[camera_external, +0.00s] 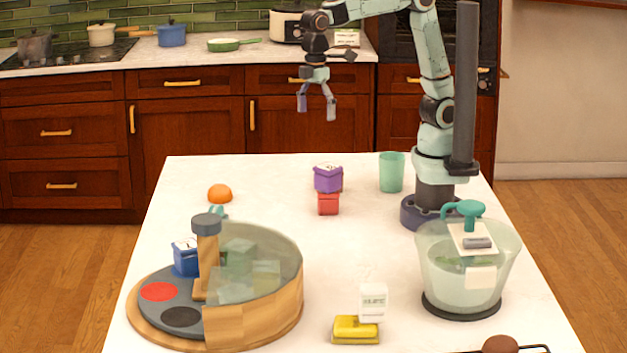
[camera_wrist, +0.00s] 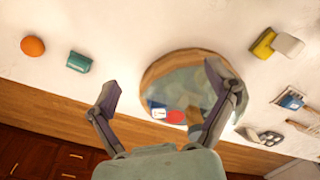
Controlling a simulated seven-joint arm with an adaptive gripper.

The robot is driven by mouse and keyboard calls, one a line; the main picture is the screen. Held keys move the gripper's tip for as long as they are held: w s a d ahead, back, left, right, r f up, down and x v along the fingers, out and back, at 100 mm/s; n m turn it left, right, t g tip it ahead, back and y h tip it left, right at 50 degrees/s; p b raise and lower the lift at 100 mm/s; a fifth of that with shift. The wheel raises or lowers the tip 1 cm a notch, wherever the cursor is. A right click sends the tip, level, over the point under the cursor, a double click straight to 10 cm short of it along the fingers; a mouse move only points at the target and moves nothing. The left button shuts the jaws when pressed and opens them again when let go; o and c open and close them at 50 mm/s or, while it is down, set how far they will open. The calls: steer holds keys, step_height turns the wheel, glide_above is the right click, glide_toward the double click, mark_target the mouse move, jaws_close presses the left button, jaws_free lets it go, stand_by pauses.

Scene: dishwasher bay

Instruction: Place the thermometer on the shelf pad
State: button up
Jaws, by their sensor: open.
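A white device with a small display (camera_external: 373,301), which looks like the thermometer, stands upright beside a yellow block (camera_external: 355,330) near the table's front edge. A white block (camera_wrist: 288,45) beside a yellow one (camera_wrist: 263,43) at the upper right of the wrist view appears to be the same pair. A round grey platform (camera_external: 148,281) has a red disc (camera_external: 159,292) and a dark disc (camera_external: 181,317); I cannot tell which surface is the shelf pad. My gripper (camera_external: 316,110) is open and empty, high above the table's far side, well away from the device.
The platform has a post (camera_external: 206,250), a curved wooden wall (camera_external: 255,318) and a clear panel. A blue box (camera_external: 185,258) stands there. The table's middle is clear.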

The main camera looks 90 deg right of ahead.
steer(key=s+d+f+m, duration=0.3)
steer(key=s+d, duration=0.4)
steer(key=s, duration=0.1)
steer(key=s+d+f+m, duration=0.3)
steer(key=s+d, duration=0.4)
steer(key=s, duration=0.2)
steer(key=shift+s+d+f+m+y, duration=0.15)
steer(key=shift+f+m+y, duration=0.15)
steer(key=shift+m, duration=0.1)
steer(key=shift+o, duration=1.4)
